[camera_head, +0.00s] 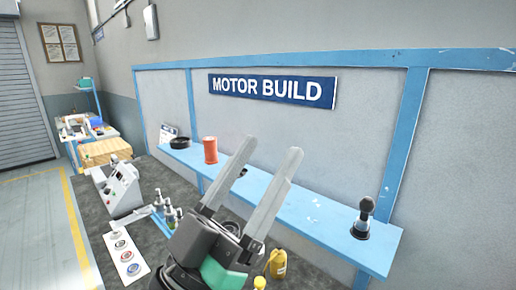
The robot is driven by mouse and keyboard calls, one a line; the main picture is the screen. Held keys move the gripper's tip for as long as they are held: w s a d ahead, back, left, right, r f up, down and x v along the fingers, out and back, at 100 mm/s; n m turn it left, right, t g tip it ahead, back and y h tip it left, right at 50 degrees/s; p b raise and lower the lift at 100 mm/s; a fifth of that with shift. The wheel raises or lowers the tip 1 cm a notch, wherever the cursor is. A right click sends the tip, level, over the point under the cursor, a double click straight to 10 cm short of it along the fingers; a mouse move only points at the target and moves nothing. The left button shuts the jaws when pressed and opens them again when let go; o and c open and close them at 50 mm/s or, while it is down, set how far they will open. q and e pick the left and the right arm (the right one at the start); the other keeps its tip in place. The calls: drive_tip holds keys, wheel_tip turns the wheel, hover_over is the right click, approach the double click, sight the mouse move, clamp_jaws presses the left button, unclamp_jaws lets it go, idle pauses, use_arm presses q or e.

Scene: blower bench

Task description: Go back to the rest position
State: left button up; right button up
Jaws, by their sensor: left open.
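My left gripper (270,149) is large in the middle of the head view. Its two pale grey fingers point up and stand well apart, with nothing seen between them. The dark gripper body with a green patch is below, over the dark bench top (190,190). The fingers pass in front of the blue shelf (325,212) and hide part of it. My right gripper is not in view.
An orange-red cylinder (210,151), a black round dish (180,143) and a black-knobbed tool (363,215) stand on the shelf. A yellow bottle (278,264) is close right of the gripper body. A white machine (120,186) and ring card (125,255) are left.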

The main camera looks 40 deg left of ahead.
use_arm(q)
drive_tip(key=s+r, duration=0.1)
drive_tip(key=d+r+h, duration=0.1)
drive_tip(key=r, duration=0.1)
drive_tip(key=s+r+m+t+h, duration=0.1)
drive_tip(key=shift+s+d+r, duration=0.25)
drive_tip(key=shift+s+d, duration=0.05)
drive_tip(key=shift+d, duration=0.1)
wheel_tip(320, 180, up, 32)
drive_tip(key=p, duration=3.2)
wheel_tip(320, 180, down, 30)
drive_tip(key=b, duration=3)
drive_tip(key=shift+f, duration=0.2)
